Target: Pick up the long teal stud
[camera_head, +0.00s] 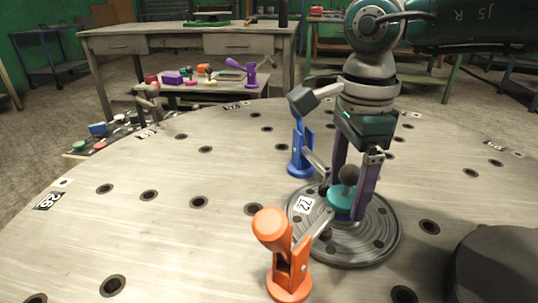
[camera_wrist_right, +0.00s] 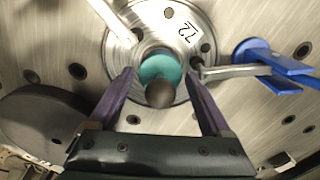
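The teal stud (camera_head: 340,203) stands on a round grey plate marked 72 (camera_head: 378,246), with a dark ball (camera_head: 349,174) at its top. In the right wrist view the teal part (camera_wrist_right: 160,66) lies between the purple fingers, with the ball (camera_wrist_right: 159,94) nearer the camera. My right gripper (camera_head: 345,206) points down from above and is open, one finger on each side of the stud. Gaps show between fingers and teal part in the wrist view (camera_wrist_right: 159,74). How deep the fingertips reach is hard to tell. My left gripper is out of view.
An orange clamp (camera_head: 290,272) and a blue clamp (camera_head: 301,160) stand beside the plate, their arms reaching to it. A dark round object (camera_head: 497,268) is at the lower right. The left of the holed metal table (camera_head: 170,235) is clear. A workbench (camera_head: 190,45) stands behind.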

